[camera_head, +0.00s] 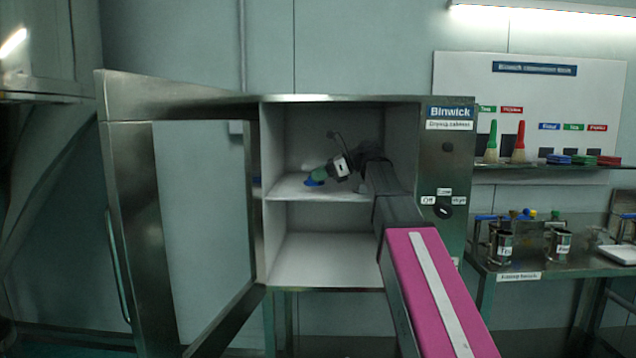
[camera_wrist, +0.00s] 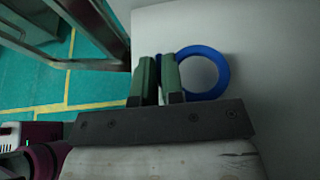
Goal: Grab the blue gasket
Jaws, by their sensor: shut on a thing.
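The blue gasket (camera_wrist: 222,72) is a ring on the pale shelf surface in the wrist view. In the head view, it is a small blue patch (camera_head: 313,183) on the cabinet's upper shelf. My gripper (camera_wrist: 157,75) has its two green fingers close together on the ring's left side, with a bit of blue showing between them. The right finger hides part of the ring. In the head view, my gripper (camera_head: 316,176) reaches into the upper compartment. Whether the gasket touches the shelf is hard to tell.
The drying cabinet (camera_head: 450,165) has its door (camera_head: 128,230) swung open to the left. Its lower compartment (camera_head: 325,258) is empty. At right, a wall shelf (camera_head: 540,167) holds brushes and blue, green and red stacks. A table (camera_head: 520,272) below carries metal containers and a white tray (camera_head: 620,253).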

